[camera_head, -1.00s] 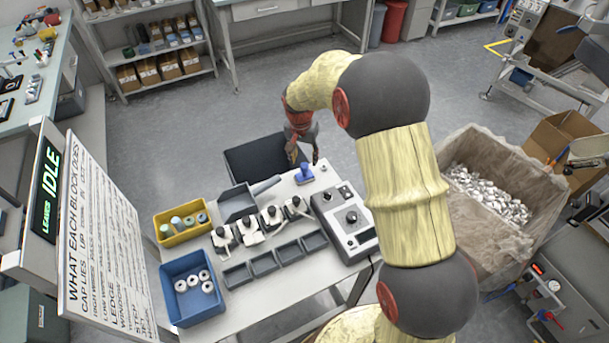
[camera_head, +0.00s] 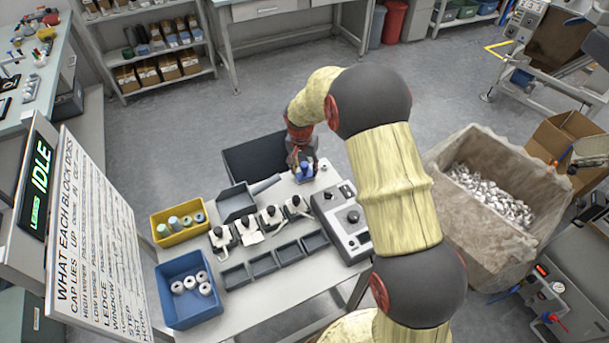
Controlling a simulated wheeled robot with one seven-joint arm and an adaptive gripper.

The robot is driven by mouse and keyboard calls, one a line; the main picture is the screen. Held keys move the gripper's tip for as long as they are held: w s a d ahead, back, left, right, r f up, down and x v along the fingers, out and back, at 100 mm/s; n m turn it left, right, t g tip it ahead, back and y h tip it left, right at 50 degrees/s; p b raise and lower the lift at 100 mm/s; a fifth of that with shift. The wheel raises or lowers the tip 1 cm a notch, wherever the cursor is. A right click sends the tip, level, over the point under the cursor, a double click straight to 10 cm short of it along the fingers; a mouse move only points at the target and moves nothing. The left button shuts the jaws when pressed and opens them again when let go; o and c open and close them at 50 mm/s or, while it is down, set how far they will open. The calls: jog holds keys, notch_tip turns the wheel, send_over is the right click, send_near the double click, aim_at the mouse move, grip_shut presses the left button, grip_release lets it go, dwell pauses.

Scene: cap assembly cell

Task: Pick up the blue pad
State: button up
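The blue pad (camera_head: 305,173) is a small blue block with an upright knob, at the back right corner of the light work table (camera_head: 268,305). My gripper (camera_head: 304,166) points down over it, with its dark fingers spread on either side of the knob. The fingers look apart, and I cannot tell whether they touch the pad. The gripper partly covers the pad's upper part.
A grey control box (camera_head: 345,222) stands just in front of the pad. A grey scoop-like tray (camera_head: 236,203), several clamp fixtures, a yellow bin (camera_head: 180,236) and a blue bin (camera_head: 190,315) are further left.

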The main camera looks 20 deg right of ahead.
aim_at(305, 163)
jog(key=shift+c, duration=1.2)
grip_shut()
jog(key=shift+r, duration=0.45)
notch_tip(305, 163, up, 2)
jog(key=shift+r+p, duration=0.1)
jog(key=shift+p, duration=0.6)
jog(key=s+r+p, duration=0.3)
jog(key=s+r, duration=0.7)
jog(key=s, duration=0.4)
